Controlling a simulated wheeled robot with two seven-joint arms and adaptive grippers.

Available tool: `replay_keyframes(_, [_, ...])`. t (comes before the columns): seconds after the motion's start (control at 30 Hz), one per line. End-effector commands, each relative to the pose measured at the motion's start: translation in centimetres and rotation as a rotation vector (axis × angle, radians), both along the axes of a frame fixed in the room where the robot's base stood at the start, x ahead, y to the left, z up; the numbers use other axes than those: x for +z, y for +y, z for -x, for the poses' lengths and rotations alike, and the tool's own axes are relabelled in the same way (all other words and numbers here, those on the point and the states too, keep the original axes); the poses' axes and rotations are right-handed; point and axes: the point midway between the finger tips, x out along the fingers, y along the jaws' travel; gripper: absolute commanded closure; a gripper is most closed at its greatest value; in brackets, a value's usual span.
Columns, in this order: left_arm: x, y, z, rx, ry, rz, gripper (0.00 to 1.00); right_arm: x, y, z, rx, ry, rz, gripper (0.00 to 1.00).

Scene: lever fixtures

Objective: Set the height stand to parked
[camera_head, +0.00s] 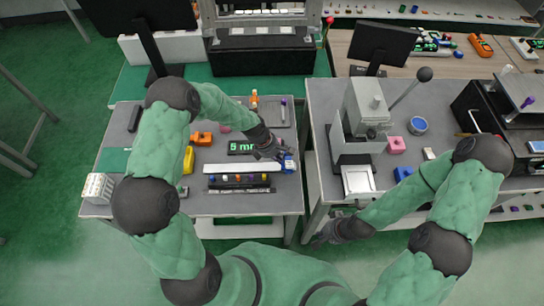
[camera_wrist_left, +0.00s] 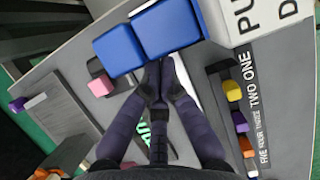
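A dark display (camera_head: 243,147) with green characters, starting "5 m", lies on the left bench; I cannot tell for certain which part is the height stand. A white bar (camera_head: 242,168) lies in front of it, with a blue block (camera_head: 289,167) at its right end. In the left wrist view two blue block faces (camera_wrist_left: 120,49) are just beyond my fingertips. My left gripper (camera_wrist_left: 160,72) has its fingertips together, right at the blue; contact is unclear. It also shows in the head view (camera_head: 280,155). My right gripper (camera_head: 322,238) hangs low by the right bench's front edge, fingers unclear.
A black strip (camera_head: 238,185) with coloured knobs and number words lies in front of the white bar. A yellow object (camera_head: 188,160) and an orange object (camera_head: 202,138) are further left. A machine with a black-knobbed lever (camera_head: 424,75) stands on the right bench. A gap separates the benches.

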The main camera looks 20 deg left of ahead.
Motion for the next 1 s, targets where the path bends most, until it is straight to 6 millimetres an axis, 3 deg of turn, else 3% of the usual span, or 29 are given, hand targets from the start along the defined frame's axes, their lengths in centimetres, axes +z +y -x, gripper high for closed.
replay_keyframes(0.4, [0.0, 0.1, -0.1, -0.001, -0.002, 0.001, 1.0, 0.0, 0.0, 0.0, 0.0, 0.0, 0.0, 1.0])
replay_keyframes(0.67, [0.0, 2.7, 0.2, -0.003, 0.0, 0.0, 1.0, 0.4, 0.0, 0.0, 0.0, 0.0, 0.0, 1.0])
replay_keyframes(1.0, [6.5, 5.2, 0.9, -0.006, -0.004, 0.0, 1.0, 1.6, 0.0, 0.0, 0.0, 0.0, 0.0, 1.0])
